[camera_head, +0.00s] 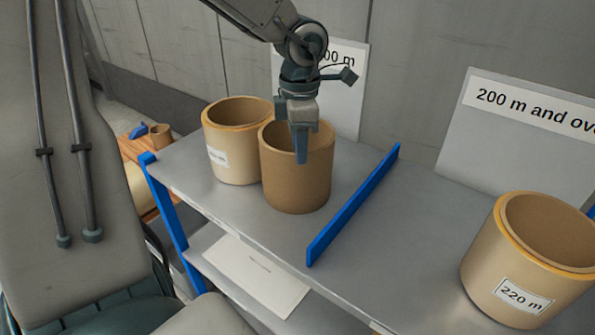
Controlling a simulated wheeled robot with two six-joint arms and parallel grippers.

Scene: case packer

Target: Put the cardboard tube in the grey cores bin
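A plain brown cardboard tube (296,185) stands upright on the grey shelf (235,207), left of the blue divider. My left gripper (300,150) points down at its open top. One finger shows, its tip overlapping the tube's near rim and upper outer wall. The other finger is not clearly seen, so I cannot tell whether the gripper is shut on the wall. My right gripper is not in view. I make out no grey cores bin.
A labelled tan roll (230,155) stands close to the tube's left. A blue divider (352,207) crosses the shelf. A roll marked 220 m (485,265) stands at right. Signs (520,130) stand behind. A paper sheet (255,275) lies lower. The shelf right of the divider has bare room.

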